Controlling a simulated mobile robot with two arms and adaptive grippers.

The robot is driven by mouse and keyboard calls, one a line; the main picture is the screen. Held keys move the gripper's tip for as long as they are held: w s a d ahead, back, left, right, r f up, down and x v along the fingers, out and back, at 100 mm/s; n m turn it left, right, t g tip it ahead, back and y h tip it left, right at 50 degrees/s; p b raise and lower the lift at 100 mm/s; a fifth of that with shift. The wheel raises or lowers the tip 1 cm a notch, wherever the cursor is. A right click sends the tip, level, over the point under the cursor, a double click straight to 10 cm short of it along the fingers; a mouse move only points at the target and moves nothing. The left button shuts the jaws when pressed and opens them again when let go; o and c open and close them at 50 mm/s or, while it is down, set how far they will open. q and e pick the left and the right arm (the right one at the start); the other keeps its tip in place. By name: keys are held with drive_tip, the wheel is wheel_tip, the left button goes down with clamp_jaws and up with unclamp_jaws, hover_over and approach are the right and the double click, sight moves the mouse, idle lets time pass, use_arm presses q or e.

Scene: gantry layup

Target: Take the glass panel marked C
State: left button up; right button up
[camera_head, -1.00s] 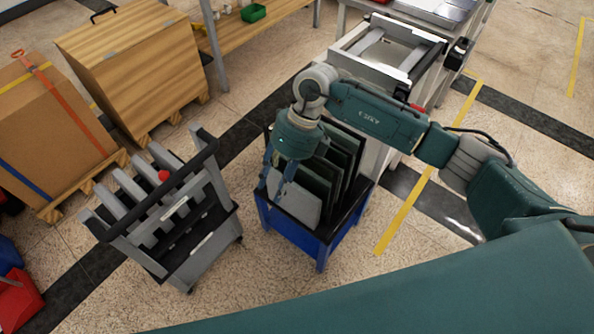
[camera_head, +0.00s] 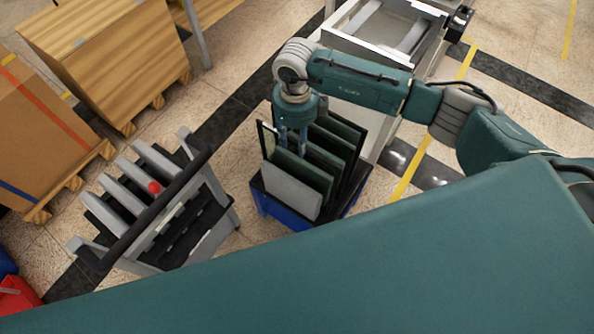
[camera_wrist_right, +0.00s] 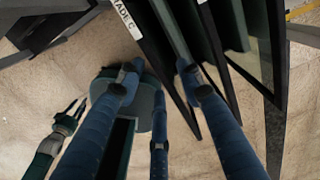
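Several dark-framed glass panels (camera_head: 333,150) stand on edge in a blue rack (camera_head: 290,217), with a pale grey panel (camera_head: 288,190) at its front. A white label ending in C (camera_wrist_right: 127,18) sits on a dark frame edge at the top of the right wrist view. My right gripper (camera_head: 293,150) points down among the panels at the rack's near left part. In the wrist view its blue fingers (camera_wrist_right: 158,80) are spread, with panel edges between and beside them; contact is unclear. What seems my left gripper (camera_wrist_right: 75,110) shows small at the wrist view's left, its opening unclear.
A grey slotted cart (camera_head: 150,215) with a red knob stands left of the rack. A metal-framed table (camera_head: 385,40) stands behind it on the right. Wooden crates (camera_head: 100,60) and a cardboard box (camera_head: 45,130) are at the left. Floor shows between cart and rack.

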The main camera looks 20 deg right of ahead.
wheel_tip(320, 180, down, 2)
drive_tip(key=shift+s+f, duration=0.1)
drive_tip(key=shift+f, duration=0.65)
clamp_jaws()
use_arm(q)
drive_tip(key=shift+w+d+r, duration=0.1)
drive_tip(key=shift+w+r, duration=0.45)
drive_tip(key=shift+w, duration=0.25)
